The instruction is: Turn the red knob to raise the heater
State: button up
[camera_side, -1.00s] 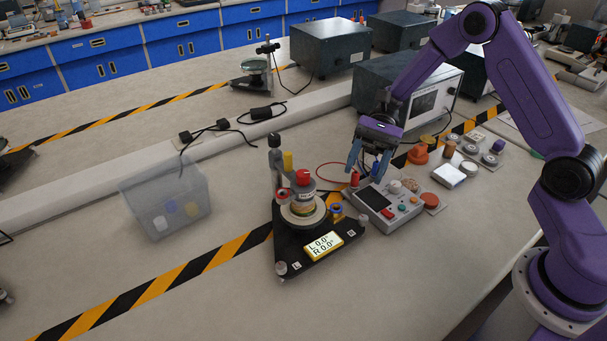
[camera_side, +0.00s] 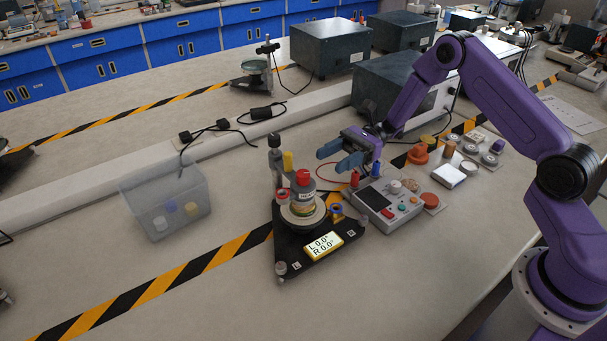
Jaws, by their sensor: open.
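A black three-cornered stand (camera_side: 290,250) with a yellow-framed display (camera_side: 322,246) reading L 0.0 and R 0.0 sits mid-table. On it, a grey bottle-like part with a red cap (camera_side: 303,177) stands on a round plate. A small red knob (camera_side: 282,197) is on the plate's left side and a blue knob (camera_side: 337,208) on its right; the red one is partly hidden. I cannot tell which part is the heater. My gripper (camera_side: 331,160) is open and empty, above and to the right of the stand, its blue fingers pointing left. It appears apart from the knobs.
A grey control box (camera_side: 398,212) with a dark screen, buttons and red and blue posts stands right of the stand. A translucent bin (camera_side: 165,205) stands left. A red cable loops behind the stand. The front table is clear.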

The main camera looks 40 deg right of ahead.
aim_at(308, 173)
jog(key=a, duration=0.9)
jog(key=shift+s+a, duration=0.3)
jog(key=shift+s, duration=0.1)
jog(key=c, duration=0.9)
